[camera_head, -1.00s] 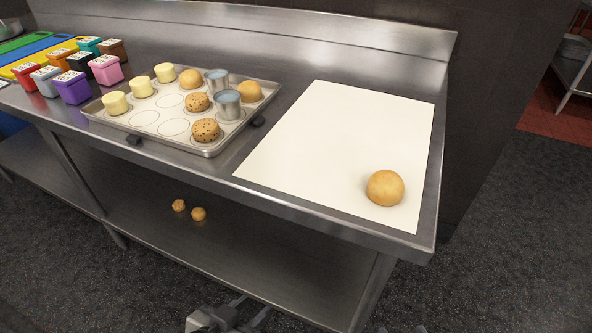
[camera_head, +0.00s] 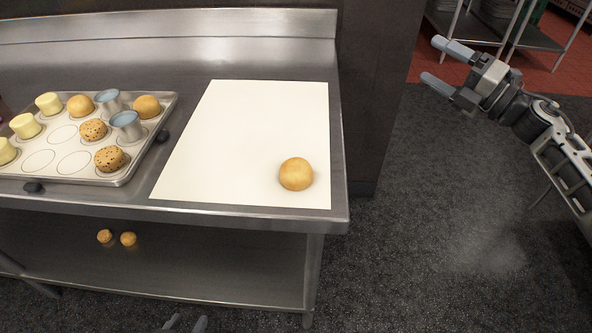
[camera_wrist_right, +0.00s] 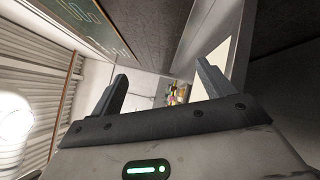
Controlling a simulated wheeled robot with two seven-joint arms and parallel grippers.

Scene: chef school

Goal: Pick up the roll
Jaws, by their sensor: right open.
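A plain golden roll (camera_head: 296,174) sits on the white sheet (camera_head: 235,130), near its front right corner. More plain and speckled rolls, such as a speckled roll (camera_head: 109,158), sit on the metal tray (camera_head: 125,177). Two small rolls (camera_head: 128,239) lie on the lower shelf. My right gripper (camera_head: 442,66) is open and empty, off the table to the right, apart from the roll. Its fingers (camera_wrist_right: 160,95) also show empty in the right wrist view, where no roll shows.
Two metal cups (camera_head: 126,125) and pale yellow pieces (camera_head: 49,103) share the tray. The steel table (camera_head: 250,219) ends just right of the sheet, with a dark wall (camera_head: 372,90) behind. The sheet around the roll is clear. A rack (camera_head: 530,38) stands far back right.

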